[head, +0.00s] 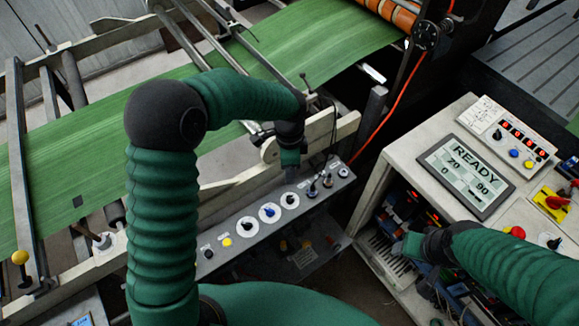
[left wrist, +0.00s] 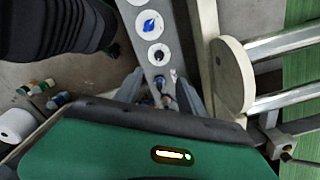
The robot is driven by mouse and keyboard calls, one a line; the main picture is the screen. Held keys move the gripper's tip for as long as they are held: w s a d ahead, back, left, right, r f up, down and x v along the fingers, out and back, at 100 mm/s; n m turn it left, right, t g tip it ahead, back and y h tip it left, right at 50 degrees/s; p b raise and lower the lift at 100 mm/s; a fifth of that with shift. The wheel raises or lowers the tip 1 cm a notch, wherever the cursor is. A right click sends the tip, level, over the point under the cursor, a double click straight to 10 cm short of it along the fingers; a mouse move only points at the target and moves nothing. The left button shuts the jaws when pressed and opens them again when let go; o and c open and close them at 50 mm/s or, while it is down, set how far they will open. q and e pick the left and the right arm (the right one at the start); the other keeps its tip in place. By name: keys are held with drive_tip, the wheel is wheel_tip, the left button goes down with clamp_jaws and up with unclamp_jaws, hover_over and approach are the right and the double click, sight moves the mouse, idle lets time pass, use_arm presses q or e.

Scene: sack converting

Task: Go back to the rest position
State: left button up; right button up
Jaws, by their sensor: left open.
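My left gripper (head: 290,168) points down over the grey control strip (head: 240,248) in the head view. In the left wrist view its two fingers (left wrist: 161,92) stand apart, with nothing held between them. The end of the strip, with small switches (left wrist: 166,92), shows between and beyond the fingers. I cannot tell the exact height above it. My right gripper (head: 408,245) is low in front of the pale console cabinet's open side, near dark wiring. Its fingers are small and dark, so its opening is unclear.
The strip carries a blue knob (head: 269,211), a black knob (head: 290,200) and a yellow button (head: 227,242). A green web (head: 320,40) runs over rollers behind. The console screen (head: 466,176) reads READY. A red button (head: 517,232) and orange cable (head: 388,110) are nearby.

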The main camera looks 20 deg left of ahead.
idle(0.3)
use_arm(q)
drive_tip(key=s+a+r+n+t, duration=0.1)
drive_tip(key=s+a+n, duration=0.1)
drive_tip(key=s+n, duration=0.5)
drive_tip(key=s+a+r+n+t, duration=0.1)
drive_tip(key=s+a+r+n, duration=0.1)
drive_tip(key=s+n, duration=0.4)
drive_tip(key=s, duration=0.2)
drive_tip(key=shift+s+a+n+t, duration=0.3)
drive_tip(key=shift+s+n, duration=0.05)
drive_tip(key=shift+n, duration=0.05)
drive_tip(key=shift+w, duration=0.1)
drive_tip(key=shift+a, duration=0.1)
